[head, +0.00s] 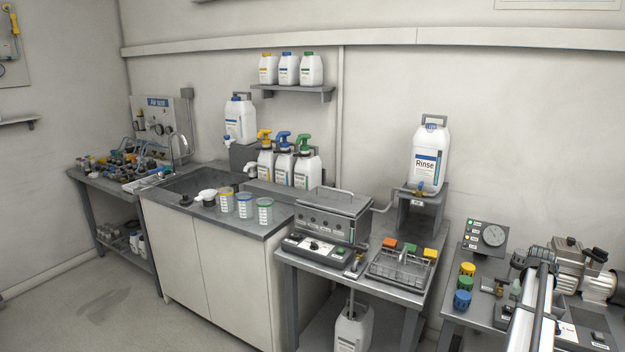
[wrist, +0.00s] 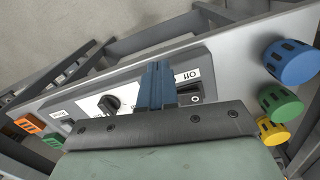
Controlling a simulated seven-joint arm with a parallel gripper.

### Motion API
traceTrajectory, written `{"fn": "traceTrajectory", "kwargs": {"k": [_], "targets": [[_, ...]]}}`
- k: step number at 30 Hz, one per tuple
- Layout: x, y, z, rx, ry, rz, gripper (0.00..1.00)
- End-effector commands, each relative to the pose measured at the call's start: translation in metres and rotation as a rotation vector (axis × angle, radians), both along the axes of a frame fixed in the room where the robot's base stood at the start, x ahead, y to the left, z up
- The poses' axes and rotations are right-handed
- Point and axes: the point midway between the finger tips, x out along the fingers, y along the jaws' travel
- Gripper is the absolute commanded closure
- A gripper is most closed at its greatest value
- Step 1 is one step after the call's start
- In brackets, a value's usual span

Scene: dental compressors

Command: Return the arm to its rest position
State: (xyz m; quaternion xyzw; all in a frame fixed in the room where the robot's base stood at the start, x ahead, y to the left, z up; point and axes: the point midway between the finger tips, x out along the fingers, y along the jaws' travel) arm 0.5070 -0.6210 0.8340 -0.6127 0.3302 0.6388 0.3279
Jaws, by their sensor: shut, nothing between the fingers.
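My gripper (wrist: 157,72) shows in the wrist view as two blue fingers pressed together, with nothing between them. The fingers are in front of a control panel (wrist: 75,106) with a black knob (wrist: 109,104) and a dark switch (wrist: 196,91) beside an "Off" label. The fingers overlap part of the panel near the switch; whether they touch it I cannot tell. In the head view part of my arm (head: 530,310) reaches over the right-hand bench, and my fingertips cannot be made out.
Blue (wrist: 292,60), green (wrist: 281,104) and yellow (wrist: 272,131) caps stand close to the right of the panel. In the head view a pump (head: 580,268) and a gauge box (head: 485,237) stand around my arm. The Rinse jug (head: 428,157) is on a stand further left.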

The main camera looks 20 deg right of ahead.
Motion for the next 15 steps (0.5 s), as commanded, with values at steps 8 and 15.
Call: {"fn": "traceTrajectory", "kwargs": {"k": [8,15], "targets": [[0.021,0.092,-0.086,0.05,0.046,0.073,1.0],[0.036,0.192,-0.167,0.102,0.097,0.205,1.0]]}}
